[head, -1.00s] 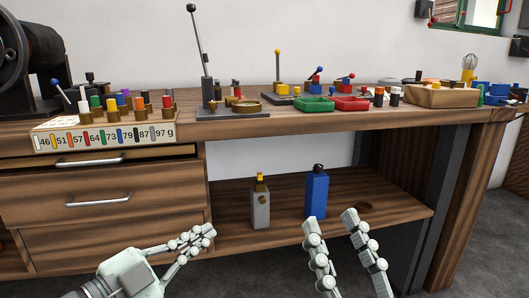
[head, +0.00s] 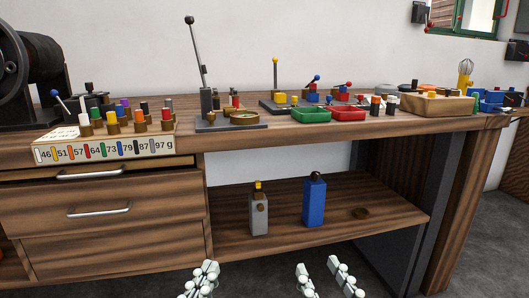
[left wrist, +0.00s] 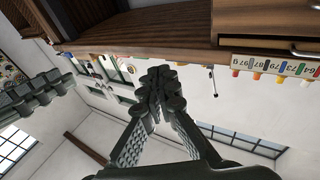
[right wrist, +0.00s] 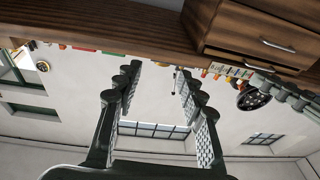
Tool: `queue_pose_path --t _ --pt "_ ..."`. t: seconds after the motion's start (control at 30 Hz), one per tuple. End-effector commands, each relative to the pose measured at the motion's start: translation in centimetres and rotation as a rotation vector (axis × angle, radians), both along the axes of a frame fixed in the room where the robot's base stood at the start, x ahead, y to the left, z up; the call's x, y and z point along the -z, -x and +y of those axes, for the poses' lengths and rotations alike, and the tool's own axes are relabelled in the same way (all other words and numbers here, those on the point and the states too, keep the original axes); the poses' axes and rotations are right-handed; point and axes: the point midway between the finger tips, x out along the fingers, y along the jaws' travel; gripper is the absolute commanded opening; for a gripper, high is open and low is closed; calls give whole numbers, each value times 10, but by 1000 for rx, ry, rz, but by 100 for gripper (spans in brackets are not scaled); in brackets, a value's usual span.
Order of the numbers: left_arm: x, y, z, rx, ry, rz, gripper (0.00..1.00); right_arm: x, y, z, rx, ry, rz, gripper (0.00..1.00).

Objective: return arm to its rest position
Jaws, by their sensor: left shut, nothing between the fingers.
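My left gripper (head: 206,270) is at the bottom of the head view, low in front of the workbench (head: 330,134). Its fingers are together and hold nothing; the left wrist view shows the fingertips meeting (left wrist: 162,82). My right gripper (head: 318,266) is to its right at the bottom edge of the head view. Its two fingers are apart and empty, and the right wrist view shows a clear gap between them (right wrist: 158,78). Both grippers are apart from the bench and its objects. Most of both arms is out of the head view.
A grey bottle-like object (head: 258,212) and a blue one (head: 314,202) stand on the lower shelf (head: 285,228). Drawers (head: 100,205) are at the left. The bench top holds colored weights (head: 112,122), a lever device (head: 206,100), a green tray (head: 311,115) and a red tray (head: 348,114).

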Motion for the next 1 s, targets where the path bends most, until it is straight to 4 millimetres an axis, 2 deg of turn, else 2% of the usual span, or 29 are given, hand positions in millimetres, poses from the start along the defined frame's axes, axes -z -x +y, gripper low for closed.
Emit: queue_pose_path --t 0.13,0.27,0.3,0.4,0.5,0.6,0.7,0.8,1.0 --pt "58 -12 18 -38 -99 243 0 58 -12 -18 39 98 243 40" --pt "131 -5 50 -90 -205 538 0 130 -5 -50 92 204 538 40" --pt "155 4 64 -111 -241 647 0 155 4 -64 112 239 646 40" --pt "210 36 102 -164 -318 912 0 210 36 -102 166 317 910 40" --pt "247 76 134 -211 -373 1136 0 247 76 -134 212 372 1135 40" --pt "269 109 158 -245 -407 1299 0 268 109 -158 247 407 1297 40" --pt "279 131 171 -264 -426 1396 0 279 131 -171 266 425 1394 40" --pt "284 140 176 -272 -432 1435 0 284 140 -176 275 432 1434 40" --pt "285 141 176 -273 -434 1440 0 285 141 -176 275 433 1438 40"
